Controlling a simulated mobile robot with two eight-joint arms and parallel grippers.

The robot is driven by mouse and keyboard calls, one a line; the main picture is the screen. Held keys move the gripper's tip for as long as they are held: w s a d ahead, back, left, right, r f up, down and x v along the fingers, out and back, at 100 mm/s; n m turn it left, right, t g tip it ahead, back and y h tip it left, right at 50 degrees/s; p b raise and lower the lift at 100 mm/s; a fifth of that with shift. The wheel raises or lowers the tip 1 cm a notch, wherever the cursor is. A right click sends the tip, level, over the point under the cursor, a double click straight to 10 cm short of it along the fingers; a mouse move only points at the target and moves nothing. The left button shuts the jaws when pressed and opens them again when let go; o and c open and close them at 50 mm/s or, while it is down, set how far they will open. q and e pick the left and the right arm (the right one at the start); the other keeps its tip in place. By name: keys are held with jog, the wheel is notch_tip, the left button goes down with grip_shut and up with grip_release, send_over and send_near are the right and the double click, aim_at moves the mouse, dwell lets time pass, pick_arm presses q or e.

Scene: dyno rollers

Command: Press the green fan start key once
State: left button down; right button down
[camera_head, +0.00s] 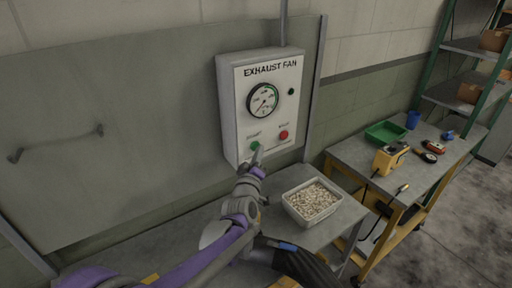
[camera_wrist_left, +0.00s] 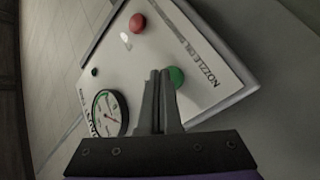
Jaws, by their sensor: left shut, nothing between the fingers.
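The exhaust fan panel (camera_head: 241,104) is a grey box with a white face on the wall. Its green start key (camera_head: 255,146) is at the lower left of the face and the red key (camera_head: 283,134) is to its right. My left gripper (camera_head: 258,155) is shut and empty, with its fingertips just below the green key. In the left wrist view the shut fingers (camera_wrist_left: 160,74) partly cover the green key (camera_wrist_left: 177,76), and the red key (camera_wrist_left: 137,23) is clear of them. I cannot tell whether the fingertips touch the green key. My right gripper is not in view.
A round gauge (camera_head: 263,100) and a small dark green lamp (camera_head: 291,91) are above the keys. A white tray of pale pieces (camera_head: 288,207) stands on the bench below the panel. A cart at the right holds a green bin (camera_head: 385,133) and a yellow device (camera_head: 385,162).

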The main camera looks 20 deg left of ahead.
pick_arm(q)
jog(key=shift+w+a, duration=0.25)
jog(key=shift+a, duration=0.05)
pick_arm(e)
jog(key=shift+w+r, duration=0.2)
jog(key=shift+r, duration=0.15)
pick_arm(q)
jog(key=shift+s+d+b, duration=0.3)
jog(key=shift+s+d, duration=0.3)
jog(key=shift+d, duration=0.05)
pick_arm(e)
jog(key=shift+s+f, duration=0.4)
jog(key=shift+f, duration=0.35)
pick_arm(q)
jog(key=shift+w, duration=0.1)
